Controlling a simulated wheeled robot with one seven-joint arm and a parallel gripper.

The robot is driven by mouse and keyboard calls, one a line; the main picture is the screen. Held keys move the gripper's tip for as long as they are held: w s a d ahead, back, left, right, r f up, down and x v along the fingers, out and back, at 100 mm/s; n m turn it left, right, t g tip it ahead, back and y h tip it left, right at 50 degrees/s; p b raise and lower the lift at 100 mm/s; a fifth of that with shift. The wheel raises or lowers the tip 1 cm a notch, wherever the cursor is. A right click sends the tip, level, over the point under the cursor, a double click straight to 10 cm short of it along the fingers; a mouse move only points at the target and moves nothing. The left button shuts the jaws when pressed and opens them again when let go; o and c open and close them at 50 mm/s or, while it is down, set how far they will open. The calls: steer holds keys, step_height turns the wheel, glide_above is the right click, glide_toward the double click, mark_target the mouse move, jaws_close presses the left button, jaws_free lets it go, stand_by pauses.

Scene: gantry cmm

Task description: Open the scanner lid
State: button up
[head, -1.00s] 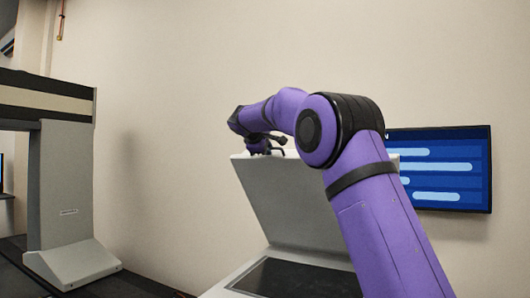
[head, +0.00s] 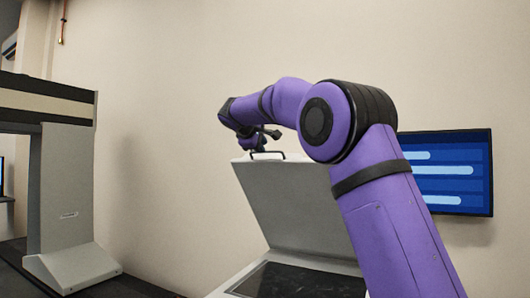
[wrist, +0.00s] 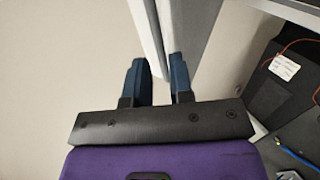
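The scanner lid (head: 295,200) is a light grey panel standing raised and steeply tilted above the dark scanner bed (head: 300,281).
A large grey gantry frame (head: 70,200) stands at the left. A wall screen (head: 455,170) with blue bars hangs at the right, partly behind my arm. The wrist view shows a dark box with a label (wrist: 285,67) and cables at the right. Bare wall lies behind.

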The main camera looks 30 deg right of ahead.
steer(key=v, duration=0.5)
stand_by(0.4)
steer(key=s+f+m+g+y, duration=0.1)
steer(key=s+f+m+y, duration=0.3)
steer(key=s, duration=0.8)
steer(key=s+f+n+y, duration=0.15)
steer(key=s+f, duration=0.45)
steer(key=s, duration=0.6)
steer(key=s+a+f+m+y, duration=0.2)
steer(key=s+a+f, duration=0.1)
steer(key=s+f, duration=0.6)
steer(key=s+a+f+m+g+y, duration=0.1)
steer(key=s+a+f+m+y, duration=0.1)
steer(key=s+f, duration=0.7)
steer(key=s+a+y, duration=0.1)
steer(key=s, duration=0.3)
steer(key=shift+f+m, duration=0.35)
